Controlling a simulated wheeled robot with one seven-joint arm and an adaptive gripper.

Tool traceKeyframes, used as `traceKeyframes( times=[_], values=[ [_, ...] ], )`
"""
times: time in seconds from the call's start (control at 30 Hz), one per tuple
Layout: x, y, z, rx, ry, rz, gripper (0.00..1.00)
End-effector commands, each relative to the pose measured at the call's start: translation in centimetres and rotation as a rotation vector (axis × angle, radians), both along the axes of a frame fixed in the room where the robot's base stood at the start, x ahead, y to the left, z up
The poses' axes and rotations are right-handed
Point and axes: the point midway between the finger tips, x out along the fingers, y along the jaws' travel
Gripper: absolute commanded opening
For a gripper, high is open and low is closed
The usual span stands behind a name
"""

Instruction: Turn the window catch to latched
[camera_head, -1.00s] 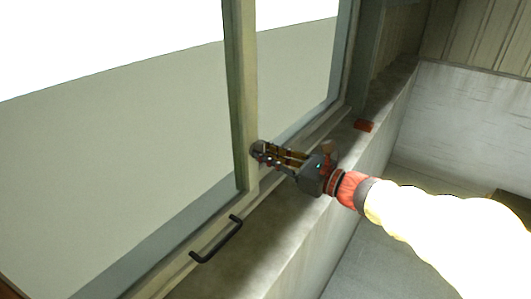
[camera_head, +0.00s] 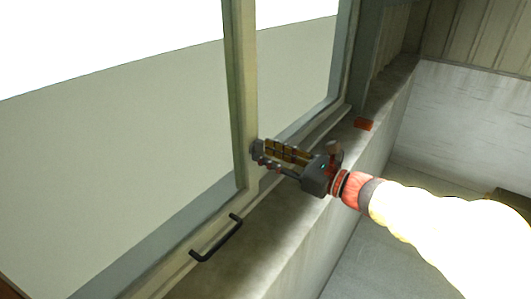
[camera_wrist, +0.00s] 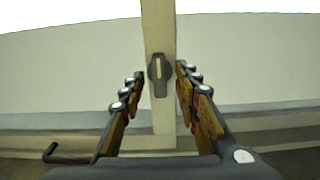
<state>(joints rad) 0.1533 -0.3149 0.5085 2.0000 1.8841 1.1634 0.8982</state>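The window catch (camera_wrist: 159,71) is a dark rounded plate with a pale narrow piece upright in its middle. It sits on the pale window post (camera_wrist: 158,30). My gripper (camera_wrist: 160,80) is open, with one finger on each side of the catch in the wrist view and a gap beside each. Nothing is held. In the head view my gripper (camera_head: 262,152) points left at the post (camera_head: 242,90); its fingers hide most of the catch. I cannot tell whether the fingertips touch anything.
A black bar handle (camera_head: 217,240) is on the lower window frame, left of my gripper; it also shows in the wrist view (camera_wrist: 68,154). The window's side frame (camera_head: 345,60) stands to the right.

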Motion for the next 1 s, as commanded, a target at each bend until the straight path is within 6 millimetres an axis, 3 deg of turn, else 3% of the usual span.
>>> traceKeyframes(
  times=[0.5,0.7,1.0],
  values=[
    [-5.4,-7.2,0.1,0.001,-0.001,-0.005,0.32],
    [-6.5,-8.4,0.0,0.001,0.000,-0.003,0.32],
    [-6.7,-8.6,0.0,0.001,0.000,0.000,0.32]
  ],
)
